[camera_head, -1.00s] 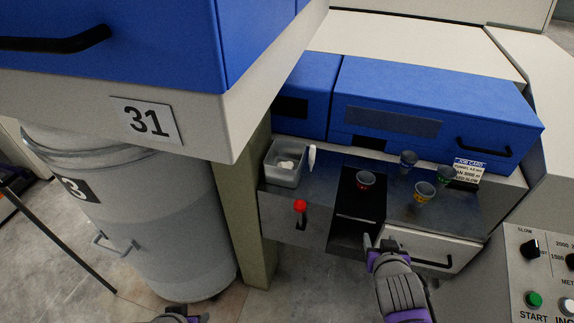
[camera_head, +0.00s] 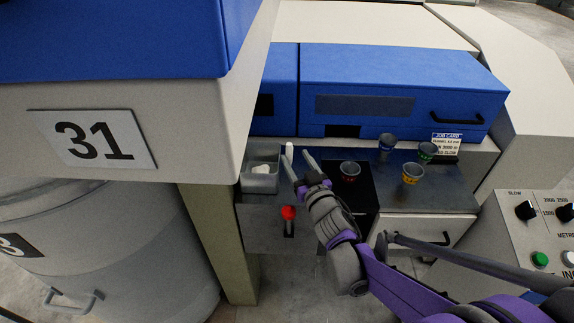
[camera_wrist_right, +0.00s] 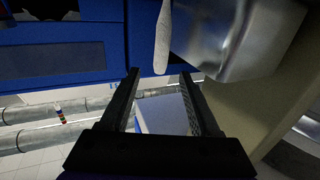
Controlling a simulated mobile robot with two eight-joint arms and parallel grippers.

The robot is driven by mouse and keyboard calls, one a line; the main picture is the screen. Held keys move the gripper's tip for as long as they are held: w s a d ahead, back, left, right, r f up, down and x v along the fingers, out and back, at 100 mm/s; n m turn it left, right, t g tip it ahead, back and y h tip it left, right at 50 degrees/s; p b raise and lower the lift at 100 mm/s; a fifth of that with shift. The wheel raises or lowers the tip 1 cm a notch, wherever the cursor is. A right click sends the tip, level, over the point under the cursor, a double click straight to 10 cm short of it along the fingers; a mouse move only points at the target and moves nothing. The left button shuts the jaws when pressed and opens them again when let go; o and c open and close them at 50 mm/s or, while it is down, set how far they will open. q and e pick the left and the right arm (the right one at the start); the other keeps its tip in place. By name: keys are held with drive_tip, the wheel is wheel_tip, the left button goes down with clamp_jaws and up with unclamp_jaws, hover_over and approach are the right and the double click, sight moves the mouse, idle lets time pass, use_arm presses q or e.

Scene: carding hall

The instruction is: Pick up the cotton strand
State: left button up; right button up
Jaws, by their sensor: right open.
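The cotton strand (camera_head: 289,152), a short white upright piece, stands beside a grey bin at the left end of the metal counter. It also shows in the right wrist view (camera_wrist_right: 163,38), top centre, hanging toward the gap between my fingertips. My right gripper (camera_head: 300,166) is open and empty, just in front of the strand at the counter's left end. In the right wrist view its two fingers (camera_wrist_right: 160,76) are spread, with the strand's tip near the fingertip line. Whether they touch is unclear. My left gripper is out of view.
The grey bin (camera_head: 261,184) holds white material. A red-knobbed lever (camera_head: 288,213) is below. The overhanging machine marked 31 (camera_head: 210,140) is close on the left.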

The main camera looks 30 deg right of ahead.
sight(291, 149)
drive_tip(key=w, duration=0.4)
drive_tip(key=w+d, duration=0.1)
drive_tip(key=shift+w, duration=0.4)
drive_tip(key=shift+s, duration=0.1)
drive_tip(key=shift+c, duration=0.3)
clamp_jaws()
idle(0.7)
